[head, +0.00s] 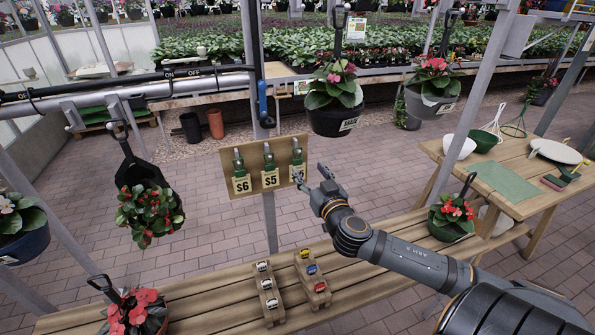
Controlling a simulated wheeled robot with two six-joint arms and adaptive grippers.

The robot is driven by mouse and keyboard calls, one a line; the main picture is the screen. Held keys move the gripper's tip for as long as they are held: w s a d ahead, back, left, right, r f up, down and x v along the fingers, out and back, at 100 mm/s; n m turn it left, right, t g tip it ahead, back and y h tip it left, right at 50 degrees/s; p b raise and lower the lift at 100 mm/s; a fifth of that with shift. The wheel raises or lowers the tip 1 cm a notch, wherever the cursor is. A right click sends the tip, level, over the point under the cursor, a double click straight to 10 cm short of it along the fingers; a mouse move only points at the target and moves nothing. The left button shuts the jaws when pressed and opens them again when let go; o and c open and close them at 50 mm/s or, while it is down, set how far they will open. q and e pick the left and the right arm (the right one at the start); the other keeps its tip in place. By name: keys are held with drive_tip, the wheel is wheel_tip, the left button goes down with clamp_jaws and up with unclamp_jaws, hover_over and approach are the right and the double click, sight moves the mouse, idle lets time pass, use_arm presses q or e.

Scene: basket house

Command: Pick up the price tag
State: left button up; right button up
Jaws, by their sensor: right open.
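A wooden board (228,158) on a post holds a row of price tags under green clips. The left tag (242,185) reads $6 and the middle tag (271,178) reads $5. A third tag (297,171) hangs at the right end, and my gripper partly covers it, so I cannot read it. My right gripper (309,175) is open at the right end of the board, close to this third tag. I cannot tell whether it touches the tag. My left gripper is not in view.
A black hanging pot (335,118) hangs just above my right gripper. Another planter (150,200) hangs at the left. A wooden table (520,203) stands at the right.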

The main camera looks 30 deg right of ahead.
sight(298, 158)
drive_tip(key=x, duration=0.2)
drive_tip(key=p+x, duration=0.1)
drive_tip(key=x, duration=0.5)
drive_tip(key=shift+a+f, duration=0.3)
drive_tip(key=shift+f, duration=0.1)
drive_tip(key=shift+c, duration=0.3)
drive_tip(key=c, duration=0.5)
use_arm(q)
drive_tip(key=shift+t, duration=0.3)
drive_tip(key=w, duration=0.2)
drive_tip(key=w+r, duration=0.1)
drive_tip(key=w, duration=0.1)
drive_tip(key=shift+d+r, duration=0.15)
use_arm(e)
drive_tip(key=c, duration=0.4)
